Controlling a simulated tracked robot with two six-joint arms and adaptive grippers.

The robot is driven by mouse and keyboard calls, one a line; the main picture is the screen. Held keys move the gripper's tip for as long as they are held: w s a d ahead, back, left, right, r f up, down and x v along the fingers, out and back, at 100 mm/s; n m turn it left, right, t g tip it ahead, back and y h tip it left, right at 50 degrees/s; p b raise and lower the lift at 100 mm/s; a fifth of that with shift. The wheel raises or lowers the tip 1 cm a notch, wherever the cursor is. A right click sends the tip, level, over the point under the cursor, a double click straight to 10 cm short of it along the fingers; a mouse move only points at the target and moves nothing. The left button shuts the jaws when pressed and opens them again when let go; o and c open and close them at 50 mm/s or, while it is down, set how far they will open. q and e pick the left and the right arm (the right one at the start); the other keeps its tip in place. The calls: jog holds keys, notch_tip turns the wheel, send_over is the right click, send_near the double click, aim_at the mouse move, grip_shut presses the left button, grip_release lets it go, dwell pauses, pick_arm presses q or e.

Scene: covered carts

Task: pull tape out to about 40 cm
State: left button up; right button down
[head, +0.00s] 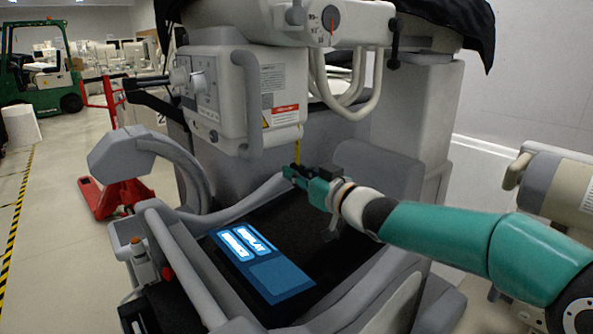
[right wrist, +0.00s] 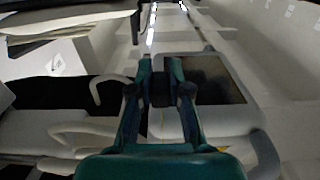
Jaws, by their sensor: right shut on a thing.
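The yellow tape (head: 297,152) shows as a short, narrow strip hanging straight down from the underside of the white machine head (head: 245,98). My right gripper (head: 290,172) is at the tape's lower end, shut on it, below the machine head and above the dark tray. The gripped end is hidden by the fingers. My left gripper is in neither view.
A blue labelled panel (head: 262,262) lies on the cart's dark tray (head: 312,235) below my right gripper. A grey curved arm (head: 128,150) stands to the left, and a beige machine (head: 560,185) to the right. A green forklift (head: 45,82) is far back left.

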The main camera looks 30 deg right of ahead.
notch_tip(320, 180, down, 11)
jog(key=b, duration=0.7)
jog(key=shift+r, duration=0.15)
jog(key=c, duration=1.1)
grip_release()
jog(key=shift+r, duration=0.1)
jog(key=shift+r, duration=0.15)
jog(key=shift+r, duration=4.8)
